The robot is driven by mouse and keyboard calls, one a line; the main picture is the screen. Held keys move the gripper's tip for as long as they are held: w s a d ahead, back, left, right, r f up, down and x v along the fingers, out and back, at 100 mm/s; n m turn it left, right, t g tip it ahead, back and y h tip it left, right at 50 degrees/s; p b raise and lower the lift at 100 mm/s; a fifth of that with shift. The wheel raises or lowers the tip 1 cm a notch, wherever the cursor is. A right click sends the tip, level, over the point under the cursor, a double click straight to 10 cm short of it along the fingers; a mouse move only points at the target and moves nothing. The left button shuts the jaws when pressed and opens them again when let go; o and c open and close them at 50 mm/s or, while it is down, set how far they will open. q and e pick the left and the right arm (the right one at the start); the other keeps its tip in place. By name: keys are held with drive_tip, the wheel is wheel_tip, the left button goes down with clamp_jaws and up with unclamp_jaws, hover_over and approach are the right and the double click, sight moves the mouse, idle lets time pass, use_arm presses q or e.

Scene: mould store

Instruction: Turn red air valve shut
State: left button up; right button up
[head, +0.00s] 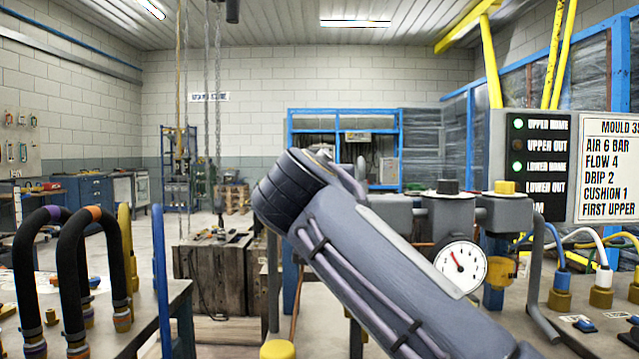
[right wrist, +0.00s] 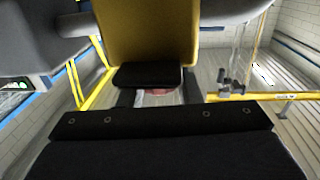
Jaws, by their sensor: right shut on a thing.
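In the right wrist view, my right gripper (right wrist: 158,86) is shut on a small reddish part, which I take for the red air valve (right wrist: 159,92). Only a sliver of it shows between the dark fingers, beneath a black block (right wrist: 147,75) and a large yellow body (right wrist: 147,32). Whether the valve is turned open or shut cannot be told. In the head view my right arm crosses the middle and hides the gripper and valve. My left gripper is out of view.
Grey air-unit housings (head: 448,215) with a round gauge (head: 463,265) stand right of my arm. A sign board (head: 540,165) and hose fittings (head: 600,285) are at far right. Black looped hoses (head: 75,250) stand on the left bench. A wooden crate (head: 225,280) stands behind.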

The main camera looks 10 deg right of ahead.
drive_tip(key=m+h, duration=0.1)
drive_tip(key=g+h+p, duration=0.1)
drive_tip(key=h, duration=0.1)
drive_tip(key=shift+a+m, duration=0.25)
drive_tip(key=shift+m, duration=0.15)
drive_tip(key=m+g+h+p, duration=0.4)
drive_tip(key=h, duration=0.1)
drive_tip(key=shift+d+r+p, duration=0.1)
drive_tip(key=shift+p, duration=0.2)
drive_tip(key=shift+m+g+h+p, duration=0.7)
drive_tip(key=shift+m+g+p, duration=0.1)
drive_tip(key=shift+p, duration=0.15)
drive_tip(key=shift+d+f+m+g+p, duration=0.1)
drive_tip(key=shift+f+m+g+p, duration=0.1)
drive_tip(key=shift+m+g+p, duration=0.15)
drive_tip(key=o, duration=0.9)
drive_tip(key=shift+o, duration=0.2)
drive_tip(key=p+v, duration=0.1)
drive_tip(key=v, duration=0.6)
drive_tip(key=shift+s+a, duration=0.2)
drive_tip(key=shift+a, duration=0.15)
